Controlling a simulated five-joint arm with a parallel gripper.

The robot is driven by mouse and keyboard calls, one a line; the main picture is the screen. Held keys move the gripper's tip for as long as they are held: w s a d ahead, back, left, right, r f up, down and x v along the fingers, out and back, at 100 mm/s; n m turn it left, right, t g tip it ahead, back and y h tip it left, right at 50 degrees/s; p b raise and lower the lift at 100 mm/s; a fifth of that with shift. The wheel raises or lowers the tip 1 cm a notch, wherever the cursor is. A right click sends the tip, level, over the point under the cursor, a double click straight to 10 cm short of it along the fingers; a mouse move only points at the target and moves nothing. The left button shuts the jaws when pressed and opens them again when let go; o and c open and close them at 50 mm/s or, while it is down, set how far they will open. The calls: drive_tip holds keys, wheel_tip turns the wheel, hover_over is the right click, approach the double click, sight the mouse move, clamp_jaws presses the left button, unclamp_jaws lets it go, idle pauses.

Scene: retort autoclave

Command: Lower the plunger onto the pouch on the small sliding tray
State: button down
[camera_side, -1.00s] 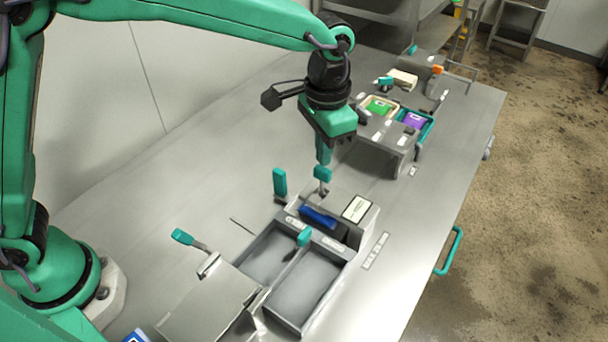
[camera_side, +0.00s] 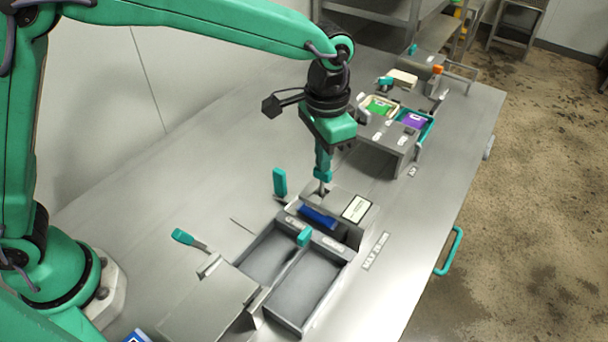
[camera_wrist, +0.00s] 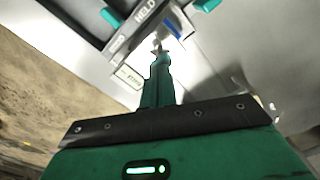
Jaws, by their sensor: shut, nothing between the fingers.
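My gripper (camera_side: 323,163) is shut and points straight down, with nothing between its fingers. It is right above the teal knob of the plunger (camera_side: 323,175), and the two look to be touching. The plunger's metal shaft stands upright behind the two-bay box. A blue pouch (camera_side: 318,216) lies in a dark recess at the back of the box, just in front of the plunger. The small tray under it is mostly hidden. In the wrist view my fingers (camera_wrist: 161,62) end near the metal shaft, and a bit of the blue pouch (camera_wrist: 172,29) shows.
The two-bay box (camera_side: 302,290) has empty bays, with a teal handle (camera_side: 304,237) on its divider. Another teal handle (camera_side: 279,182) stands to the left of the plunger, and a teal lever (camera_side: 183,237) is further left. Purple (camera_side: 414,121) and green (camera_side: 379,106) pouches sit further back.

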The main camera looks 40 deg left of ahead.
drive_tip(key=shift+f, duration=0.45)
drive_tip(key=shift+r, duration=3.55)
drive_tip(key=shift+a, duration=0.1)
